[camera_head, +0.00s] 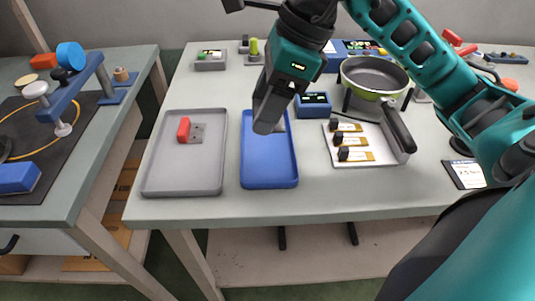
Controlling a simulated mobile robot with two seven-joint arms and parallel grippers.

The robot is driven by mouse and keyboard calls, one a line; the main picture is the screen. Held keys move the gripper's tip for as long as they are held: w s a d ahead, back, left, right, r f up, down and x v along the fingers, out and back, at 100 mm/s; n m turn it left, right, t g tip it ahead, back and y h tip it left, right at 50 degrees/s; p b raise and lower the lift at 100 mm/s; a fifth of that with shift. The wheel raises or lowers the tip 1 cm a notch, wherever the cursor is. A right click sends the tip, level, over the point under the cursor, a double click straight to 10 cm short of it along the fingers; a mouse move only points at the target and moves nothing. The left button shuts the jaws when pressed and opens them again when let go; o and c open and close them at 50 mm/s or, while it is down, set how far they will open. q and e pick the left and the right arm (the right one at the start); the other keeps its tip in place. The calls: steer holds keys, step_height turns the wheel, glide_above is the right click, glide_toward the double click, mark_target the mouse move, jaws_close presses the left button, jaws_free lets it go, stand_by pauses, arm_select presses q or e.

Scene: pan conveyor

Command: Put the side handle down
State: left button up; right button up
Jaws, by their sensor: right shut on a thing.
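My right gripper (268,122) points down over the blue tray (269,183), near its back end. It is shut on the side handle, which the fingers and hand almost wholly hide. I cannot tell whether the handle touches the tray floor. A pan (374,74) with a green rim and a long dark handle stands at the right, behind the white tray. My left gripper is not in view.
A grey tray (180,177) at the left holds a red-and-grey part (184,130). A white tray (385,157) with several small dark parts lies at the right. A small blue box (314,105) stands close behind the blue tray, whose front half is bare.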

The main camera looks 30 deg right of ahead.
steer(key=b, duration=0.2)
glide_toward(258, 165)
steer(key=x, duration=0.5)
steer(key=shift+a, duration=0.15)
steer(key=shift+w+f, duration=0.1)
steer(key=shift+f, duration=0.3)
steer(key=shift+f+b, duration=0.2)
steer(key=shift+b, duration=0.25)
steer(key=o, duration=0.8)
steer(key=shift+r, duration=0.15)
